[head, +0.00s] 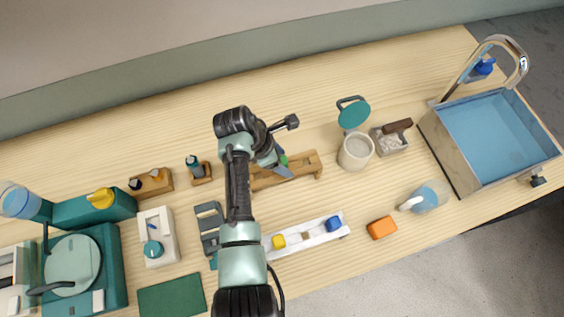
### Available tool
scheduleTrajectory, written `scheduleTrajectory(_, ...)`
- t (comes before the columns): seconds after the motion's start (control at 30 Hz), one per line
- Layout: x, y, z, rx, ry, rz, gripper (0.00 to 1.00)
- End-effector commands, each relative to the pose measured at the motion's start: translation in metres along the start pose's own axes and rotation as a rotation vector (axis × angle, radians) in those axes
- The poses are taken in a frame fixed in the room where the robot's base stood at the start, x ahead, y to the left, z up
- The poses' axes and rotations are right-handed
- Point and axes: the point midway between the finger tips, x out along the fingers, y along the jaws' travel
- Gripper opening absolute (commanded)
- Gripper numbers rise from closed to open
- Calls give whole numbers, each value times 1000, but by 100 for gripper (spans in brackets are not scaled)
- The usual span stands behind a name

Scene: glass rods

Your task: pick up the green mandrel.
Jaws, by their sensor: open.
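A small green piece (284,160), which looks like the end of the green mandrel, shows at the wooden rack (304,167) in the middle of the table. The rest of it is hidden by my gripper and arm. My gripper (281,166) is open and over the left part of the rack, right at the green piece. I cannot tell whether the fingers are around it or touching it.
An orange block (382,228), a white pot (355,152) and a blue sink (500,135) are to the right. Teal equipment (93,208) crowds the left. The back strip is clear.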

Motion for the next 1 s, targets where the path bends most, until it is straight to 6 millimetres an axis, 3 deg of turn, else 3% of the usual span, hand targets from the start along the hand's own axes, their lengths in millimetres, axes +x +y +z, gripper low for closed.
scheduleTrajectory(0.1,0,0,0,1,0,0,69)
scheduleTrajectory(0.5,0,0,0,1,0,0,0)
scheduleTrajectory(0.83,-1,0,0,1,0,1,0)
scheduleTrajectory(1.0,-15,1,7,4,-1,3,0)
